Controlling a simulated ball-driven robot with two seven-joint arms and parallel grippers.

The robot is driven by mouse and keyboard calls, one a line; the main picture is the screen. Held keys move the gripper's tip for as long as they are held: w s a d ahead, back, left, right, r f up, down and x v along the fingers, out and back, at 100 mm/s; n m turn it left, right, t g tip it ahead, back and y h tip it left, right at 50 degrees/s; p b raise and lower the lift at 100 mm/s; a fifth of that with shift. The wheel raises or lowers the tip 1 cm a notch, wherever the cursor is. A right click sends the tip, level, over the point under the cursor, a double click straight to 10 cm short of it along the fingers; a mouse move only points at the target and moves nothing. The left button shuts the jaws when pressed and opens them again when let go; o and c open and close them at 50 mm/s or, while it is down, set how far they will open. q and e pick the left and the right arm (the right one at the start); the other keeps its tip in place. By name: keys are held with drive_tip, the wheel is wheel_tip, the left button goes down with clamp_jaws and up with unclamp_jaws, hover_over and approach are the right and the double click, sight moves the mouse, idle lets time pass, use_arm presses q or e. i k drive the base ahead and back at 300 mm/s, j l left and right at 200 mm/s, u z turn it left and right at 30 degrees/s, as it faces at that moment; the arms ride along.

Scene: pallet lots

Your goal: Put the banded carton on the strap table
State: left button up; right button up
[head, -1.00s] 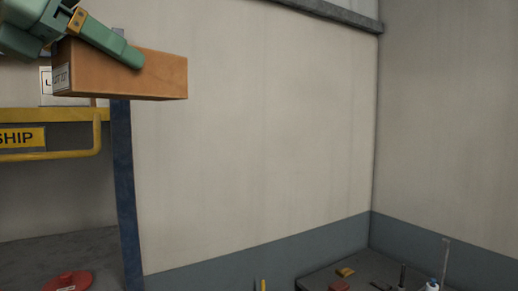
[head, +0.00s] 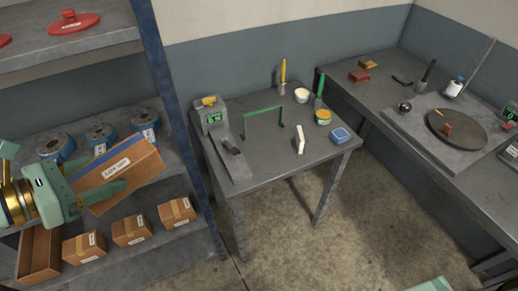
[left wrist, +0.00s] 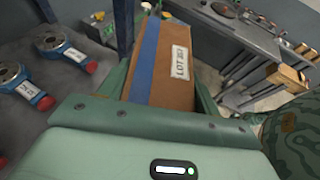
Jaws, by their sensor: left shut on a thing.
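The banded carton (head: 135,172) is a brown box with a blue band and a white lot label. My left gripper (head: 112,180) is shut on it and holds it tilted in front of the shelf rack at the left. In the left wrist view the carton (left wrist: 172,85) sits between the fingers, blue band along its left side. The table that looks like the strap table (head: 262,165) stands right of the rack, apart from the carton.
A blue post (head: 172,105) stands between.

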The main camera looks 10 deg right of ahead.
sight(267, 160)
drive_tip(key=l+u, duration=0.1)
drive_tip(key=u, duration=0.25)
drive_tip(key=i+l+u, duration=0.1)
drive_tip(key=u, duration=0.25)
drive_tip(key=l+u, duration=0.6)
drive_tip(key=l, duration=0.65)
drive_tip(key=l+u, duration=0.35)
drive_tip(key=l, duration=1.15)
drive_tip(key=k, duration=0.05)
